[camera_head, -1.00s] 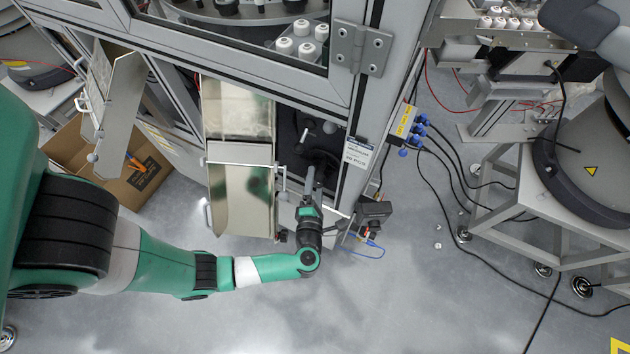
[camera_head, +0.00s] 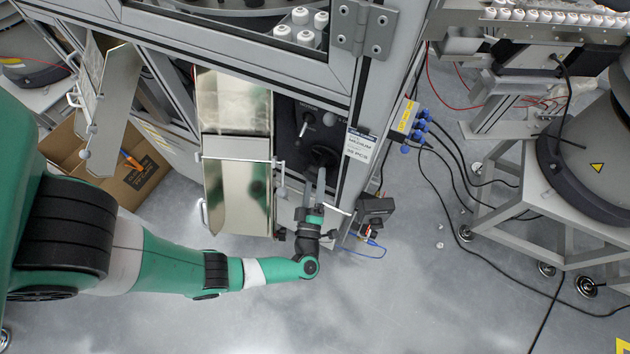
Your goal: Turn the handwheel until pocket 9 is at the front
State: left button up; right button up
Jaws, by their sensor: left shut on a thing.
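The dark handwheel (camera_head: 324,156) is in the recessed panel of the machine's lower front, beside the steel chute. My left gripper (camera_head: 320,175) reaches up to it from below and is shut at its near rim, which its fingers partly hide. Above, through the framed window, part of a round turret (camera_head: 235,5) shows at the picture's top edge. Several white-capped items (camera_head: 300,27) stand in a group behind the glass. No pocket number can be read, so I cannot tell which pocket is at the front. My right gripper is not in view.
A steel chute (camera_head: 238,190) is close left of the handwheel. A white label (camera_head: 359,146) is on the post to its right. A small dark box (camera_head: 375,209) sits low by the post. An open cardboard box (camera_head: 140,185) is on the floor at left. Cables cross the floor at right.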

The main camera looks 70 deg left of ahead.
pick_arm(q)
jog(key=shift+m+t, duration=0.4)
jog(key=shift+m, duration=0.6)
jog(key=o, duration=1.2)
jog(key=b+v, duration=0.1)
jog(key=v, duration=1)
jog(key=shift+s+d+f+b, duration=0.2)
jog(key=shift+f+b, duration=0.05)
jog(key=shift+b, duration=0.05)
